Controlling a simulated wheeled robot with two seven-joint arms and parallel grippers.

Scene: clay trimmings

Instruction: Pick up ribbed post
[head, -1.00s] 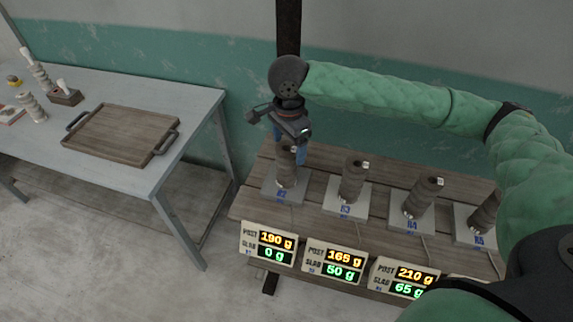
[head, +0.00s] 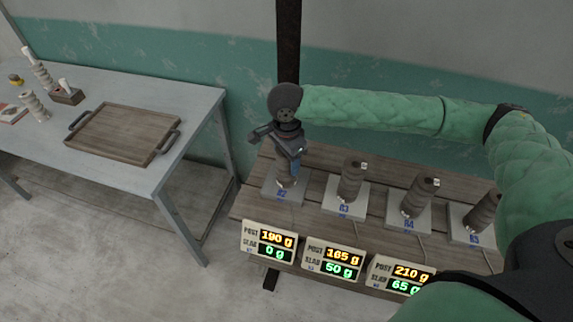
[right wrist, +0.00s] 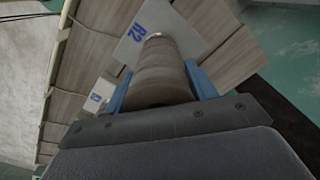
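A brown ribbed post (head: 286,181) stands upright on a pale slab (head: 271,190) marked R2, at the left end of the wooden rack. Similar posts stand on R3 (head: 351,180), R4 (head: 419,196) and R5 (head: 482,213). My right gripper (head: 289,166) is lowered over the R2 post from above. In the right wrist view, its blue fingers lie on either side of the post (right wrist: 162,68). They look spread around it, with no clear grip visible. The post's top is hidden under the gripper. My left gripper is not in view.
Displays stand along the rack's front; the left one (head: 269,243) reads 190 g post, 0 g slab. A grey table (head: 190,100) at left holds a wooden tray (head: 122,134) that is empty. A dark upright pole (head: 288,45) rises behind the rack.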

